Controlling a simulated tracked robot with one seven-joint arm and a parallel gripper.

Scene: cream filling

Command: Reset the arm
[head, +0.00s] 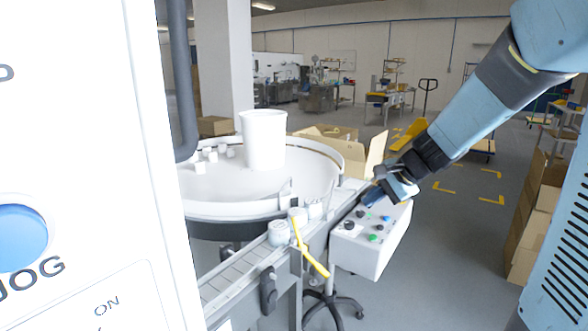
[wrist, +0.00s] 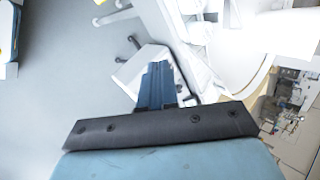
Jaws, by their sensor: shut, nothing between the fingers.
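My arm comes in from the upper right of the head view. My gripper (head: 372,197) is at its lower end, just over the back left part of a white control box (head: 367,256) with green, blue and dark buttons. In the wrist view the blue fingers of my gripper (wrist: 158,68) lie together with nothing between them. The white box (wrist: 128,74) shows behind them. I cannot tell whether the fingertips touch the box.
A conveyor (head: 232,284) with small white jars (head: 279,233) and a yellow bar (head: 309,250) runs left of the box. A round white turntable (head: 225,190) stands behind it. A white panel (head: 85,170) fills the left. Cardboard boxes (head: 535,215) stand at right. Floor between is open.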

